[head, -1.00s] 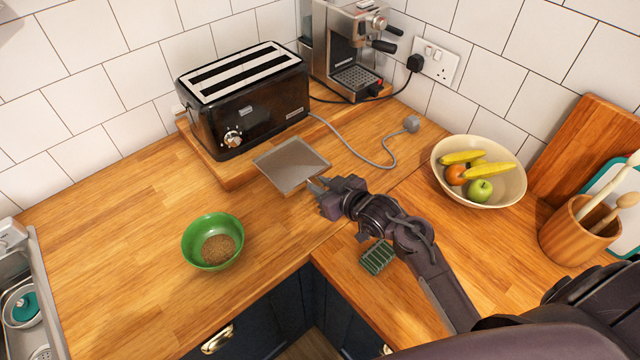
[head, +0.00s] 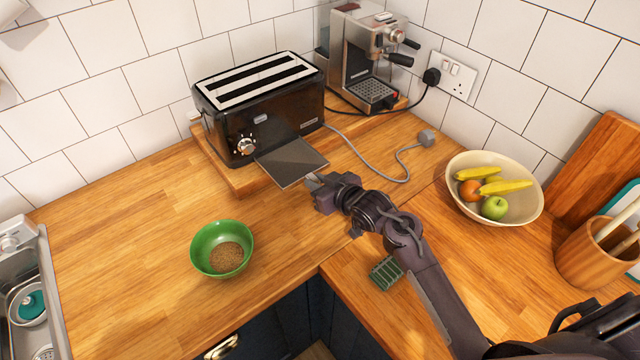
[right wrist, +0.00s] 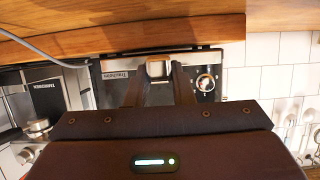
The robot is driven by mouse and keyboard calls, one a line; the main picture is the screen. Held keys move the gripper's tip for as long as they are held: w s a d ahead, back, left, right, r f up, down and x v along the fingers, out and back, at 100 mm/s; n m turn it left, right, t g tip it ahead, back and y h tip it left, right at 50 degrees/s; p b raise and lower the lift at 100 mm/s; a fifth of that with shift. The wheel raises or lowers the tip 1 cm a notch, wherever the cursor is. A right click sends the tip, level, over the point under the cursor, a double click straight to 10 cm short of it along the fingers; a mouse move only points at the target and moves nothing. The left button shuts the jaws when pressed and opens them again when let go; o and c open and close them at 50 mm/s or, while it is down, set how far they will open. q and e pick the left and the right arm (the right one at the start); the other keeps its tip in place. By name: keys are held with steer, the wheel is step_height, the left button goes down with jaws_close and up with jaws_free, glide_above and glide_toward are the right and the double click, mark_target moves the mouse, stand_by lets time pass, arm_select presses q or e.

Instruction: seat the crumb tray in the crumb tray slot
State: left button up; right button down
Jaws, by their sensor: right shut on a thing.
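The crumb tray (head: 292,162) is a thin flat grey plate in the head view, in front of the black toaster (head: 285,122). Its far edge meets the toaster's lower front; I cannot tell whether it is inside the slot, which is hidden. My right gripper (head: 316,182) is shut on the tray's near corner side and holds it roughly level above the board edge. In the right wrist view the gripper's fingers (right wrist: 158,85) point at the toaster's front (right wrist: 130,83), with a small pale piece between their tips. My left gripper is not in view.
The toaster stands on a wooden board (head: 232,176). A grey cable with a plug (head: 427,138) lies to the right. An espresso machine (head: 365,60), fruit bowl (head: 520,200), green bowl (head: 221,249) and green sponge (head: 385,273) stand around. The counter's left part is clear.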

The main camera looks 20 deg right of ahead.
mark_target(304, 168)
steer(key=shift+w, duration=0.15)
steer(key=shift+w+a+b, duration=0.3)
steer(key=shift+w+b, duration=0.1)
steer(key=shift+w, duration=0.45)
steer(key=shift+w+a+b, duration=0.35)
steer(key=shift+w, duration=0.45)
steer(key=shift+w+a+b, duration=0.3)
steer(key=shift+w+b, duration=0.1)
steer(key=shift+w, duration=0.45)
steer(key=shift+w, duration=0.15)
steer(key=shift+w+a+b, duration=0.5)
steer(key=shift+w+b, duration=0.35)
steer(key=shift+w, duration=0.45)
steer(key=shift+w+a+b, duration=0.5)
steer(key=shift+w+b, duration=0.35)
steer(key=shift+w, duration=0.5)
steer(key=shift+w+a+b, duration=0.5)
steer(key=shift+w+b, duration=0.35)
steer(key=shift+w, duration=0.45)
steer(key=c, duration=1.2)
jaws_free()
steer(key=shift+o, duration=0.2)
steer(key=shift+s, duration=0.1)
